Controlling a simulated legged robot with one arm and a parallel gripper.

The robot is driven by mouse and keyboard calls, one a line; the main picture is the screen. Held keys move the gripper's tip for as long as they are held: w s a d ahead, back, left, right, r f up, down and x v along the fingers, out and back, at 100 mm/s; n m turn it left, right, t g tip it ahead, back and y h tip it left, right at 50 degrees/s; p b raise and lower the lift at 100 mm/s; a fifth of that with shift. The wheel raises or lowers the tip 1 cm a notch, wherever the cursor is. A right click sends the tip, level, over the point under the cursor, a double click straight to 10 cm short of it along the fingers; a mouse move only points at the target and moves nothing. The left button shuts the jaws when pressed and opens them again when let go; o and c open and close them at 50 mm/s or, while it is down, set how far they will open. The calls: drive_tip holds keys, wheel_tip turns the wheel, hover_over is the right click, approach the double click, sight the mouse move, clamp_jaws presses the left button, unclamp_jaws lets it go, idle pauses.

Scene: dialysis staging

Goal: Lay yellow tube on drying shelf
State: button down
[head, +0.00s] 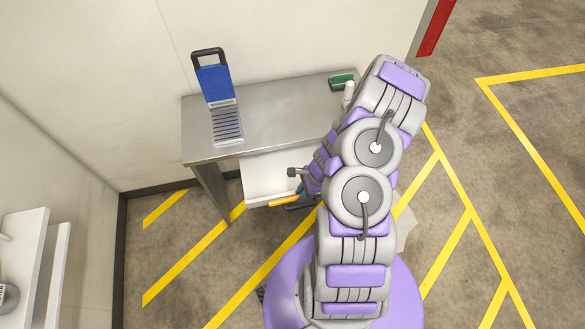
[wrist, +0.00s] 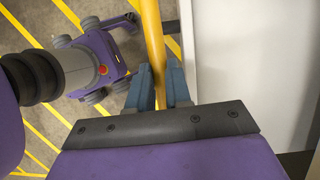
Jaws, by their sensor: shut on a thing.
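My gripper is mostly hidden there behind my arm.
A grey metal table (head: 275,125) stands against the wall. On it are a blue handled device (head: 214,83), a slatted grey piece (head: 227,125), a green item (head: 342,81) and a white bottle (head: 349,92). White shelving (head: 25,255) is at lower left. Yellow-striped floor is open at right.

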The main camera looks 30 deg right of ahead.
drive_tip(key=shift+s+a+f, duration=0.1)
drive_tip(key=shift+s+a, duration=0.05)
drive_tip(key=shift+s, duration=0.05)
hover_over(300, 167)
drive_tip(key=s, duration=0.1)
drive_tip(key=shift+s+a+f+b, duration=0.1)
drive_tip(key=shift+f+b, duration=0.1)
drive_tip(key=shift+f, duration=0.2)
drive_tip(key=shift+s+a+f+b, duration=0.1)
drive_tip(key=shift+f+b, duration=0.05)
drive_tip(key=shift+f, duration=0.2)
drive_tip(key=shift+w+d, duration=0.2)
drive_tip(key=shift+w, duration=0.45)
wheel_tip(300, 167, down, 4)
drive_tip(key=shift+r+b, duration=0.15)
drive_tip(key=shift+b, duration=0.3)
drive_tip(key=shift+r, duration=0.1)
drive_tip(key=c, duration=1.1)
unclamp_jaws()
drive_tip(key=shift+o, duration=0.2)
drive_tip(key=shift+r, duration=0.1)
